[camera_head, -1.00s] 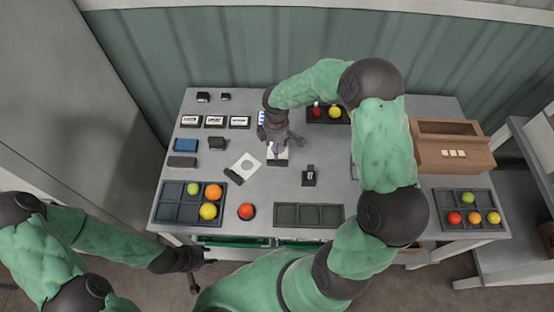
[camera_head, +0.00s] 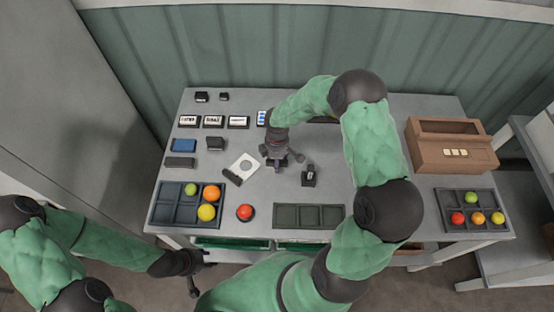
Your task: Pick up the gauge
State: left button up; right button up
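A white square gauge plate with a round hole (camera_head: 244,166) lies flat and turned on the table, with a dark block at its lower left end. My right gripper (camera_head: 281,161) points down just to the right of this plate, apart from it. Its dark fingers look spread, and I see nothing held between them. A second white plate with a dark end, seen earlier below this gripper, is now hidden by it. My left gripper (camera_head: 200,273) is open and empty in front of the table's front edge, at the lower left.
A small dark block (camera_head: 309,176) stands just right of the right gripper. A brown wooden box (camera_head: 450,159) stands at the right.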

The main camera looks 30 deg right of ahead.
jog(key=shift+f, duration=0.1)
jog(key=shift+c, duration=0.5)
grip_shut()
jog(key=shift+s+a, duration=0.1)
